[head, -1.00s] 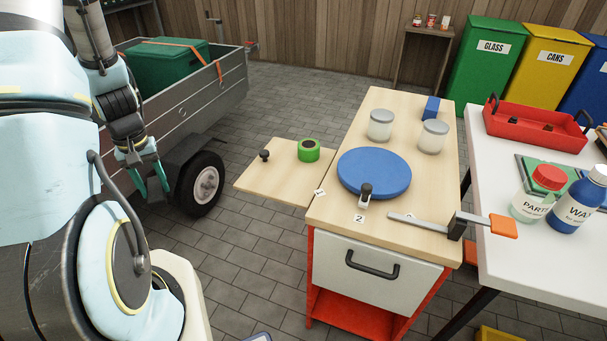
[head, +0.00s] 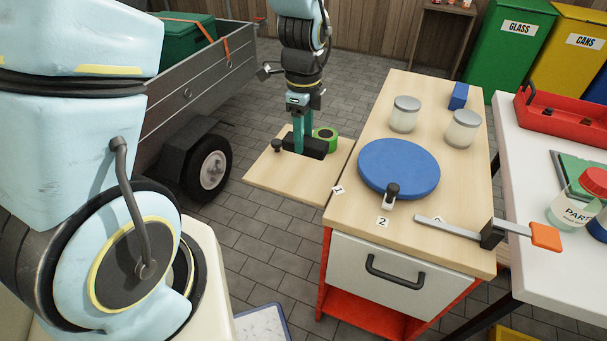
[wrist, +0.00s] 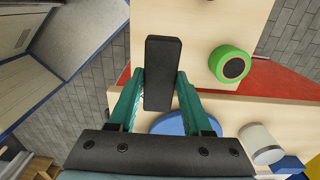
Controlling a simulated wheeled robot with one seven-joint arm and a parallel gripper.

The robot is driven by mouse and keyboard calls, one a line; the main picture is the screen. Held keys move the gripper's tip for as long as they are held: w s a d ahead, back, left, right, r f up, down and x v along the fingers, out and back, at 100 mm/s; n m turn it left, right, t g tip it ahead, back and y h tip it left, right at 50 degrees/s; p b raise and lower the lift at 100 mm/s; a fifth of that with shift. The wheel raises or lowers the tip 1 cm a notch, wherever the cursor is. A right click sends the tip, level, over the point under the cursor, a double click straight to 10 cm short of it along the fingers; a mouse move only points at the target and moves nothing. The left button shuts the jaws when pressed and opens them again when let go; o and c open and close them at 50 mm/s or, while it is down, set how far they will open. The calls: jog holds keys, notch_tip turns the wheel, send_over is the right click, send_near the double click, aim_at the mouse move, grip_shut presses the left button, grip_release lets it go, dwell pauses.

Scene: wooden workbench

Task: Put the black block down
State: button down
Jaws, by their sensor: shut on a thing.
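My gripper (head: 303,140) is shut on the black block (head: 313,150) at the bench's left side leaf (head: 268,183). In the wrist view the black block (wrist: 162,75) is a long dark bar between the teal fingers (wrist: 158,95). In the head view the block appears low over the leaf or touching it; I cannot tell which.
The blue round disc (head: 398,168), two lidded jars (head: 405,114) and a small blue block (head: 458,96) are on the main bench top. A clamp (head: 490,234) lies at its front edge. The leaf's front part is bare. A grey trailer (head: 190,95) stands to the left.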

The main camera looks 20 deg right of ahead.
notch_tip(320, 180, down, 9)
jog(key=shift+f+p, duration=0.1)
jog(key=shift+p, duration=0.5)
jog(key=shift+f, duration=0.15)
jog(key=shift+c, duration=1.7)
grip_release()
notch_tip(320, 180, up, 12)
jog(key=shift+r+b, duration=0.2)
jog(key=shift+b, duration=0.7)
